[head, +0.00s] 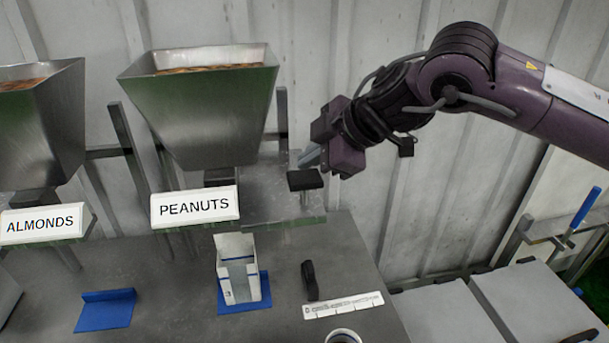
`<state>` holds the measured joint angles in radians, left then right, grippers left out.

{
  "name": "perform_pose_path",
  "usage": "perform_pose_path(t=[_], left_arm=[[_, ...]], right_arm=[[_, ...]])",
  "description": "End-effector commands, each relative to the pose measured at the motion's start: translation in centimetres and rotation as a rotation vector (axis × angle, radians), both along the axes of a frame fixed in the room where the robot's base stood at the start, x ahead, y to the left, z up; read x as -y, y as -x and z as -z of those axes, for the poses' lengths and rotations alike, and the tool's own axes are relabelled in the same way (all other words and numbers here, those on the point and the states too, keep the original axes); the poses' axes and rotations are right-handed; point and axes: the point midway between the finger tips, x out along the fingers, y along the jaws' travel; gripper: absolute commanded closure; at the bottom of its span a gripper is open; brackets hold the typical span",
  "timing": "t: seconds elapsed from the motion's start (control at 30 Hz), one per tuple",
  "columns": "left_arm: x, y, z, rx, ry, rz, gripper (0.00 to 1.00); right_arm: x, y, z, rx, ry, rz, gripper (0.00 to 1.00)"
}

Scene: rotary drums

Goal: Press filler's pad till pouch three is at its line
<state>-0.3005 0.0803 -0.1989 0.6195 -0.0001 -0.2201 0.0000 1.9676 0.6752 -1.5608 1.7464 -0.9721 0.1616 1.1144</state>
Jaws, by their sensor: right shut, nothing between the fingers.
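The peanuts filler is a steel hopper (205,115) with brown contents, above a sign reading PEANUTS (195,206). A small black pad (305,180) sticks out at its right side. One open-topped white pouch (238,270) stands upright on a blue holder (262,291) below the sign. My left gripper is out of view.
An almonds hopper (38,125) with an ALMONDS sign (45,222) stands at the left. An empty blue holder (106,311) lies below it. A black object (309,281) and a white ruler-like strip (343,305) lie right of the pouch. Pale boxes (535,300) stand at the lower right.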

Motion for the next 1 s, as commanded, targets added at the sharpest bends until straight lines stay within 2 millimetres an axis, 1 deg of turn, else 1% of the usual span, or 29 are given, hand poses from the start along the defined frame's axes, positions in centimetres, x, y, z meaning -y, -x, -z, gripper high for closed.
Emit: perform_pose_path(t=[0.33, 0.6, 1.0], left_arm=[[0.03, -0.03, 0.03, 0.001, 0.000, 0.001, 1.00], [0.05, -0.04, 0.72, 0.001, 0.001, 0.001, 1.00], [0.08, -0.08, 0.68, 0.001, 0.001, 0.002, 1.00]], right_arm=[[0.00, 0.00, 0.04, 0.000, 0.000, 0.000, 1.00], [-0.01, 0.01, 0.91, -0.001, -0.001, 0.000, 1.00], [0.00, 0.01, 0.87, 0.000, 0.000, 0.000, 1.00]])
